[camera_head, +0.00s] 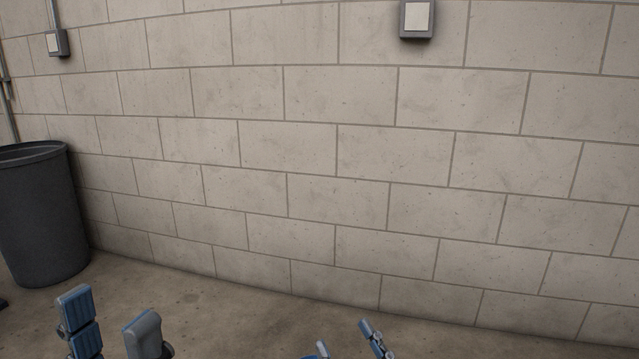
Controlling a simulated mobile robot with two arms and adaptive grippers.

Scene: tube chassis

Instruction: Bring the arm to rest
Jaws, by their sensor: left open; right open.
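My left gripper (108,308) shows at the bottom left of the head view. Its two blue and grey fingers point up and stand apart with a clear gap, so it is open and empty. My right gripper (344,336) shows at the bottom middle, cut off by the lower edge. Only its finger ends are visible; they are apart with nothing between them. Most of both arms is out of the frame. Neither gripper appears to touch anything.
A pale block wall (330,180) fills most of the view. A dark grey bin (42,220) stands at the left by the wall. Switch boxes (417,18) are mounted high on the wall. The bare concrete floor (230,310) between the grippers and the wall is clear.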

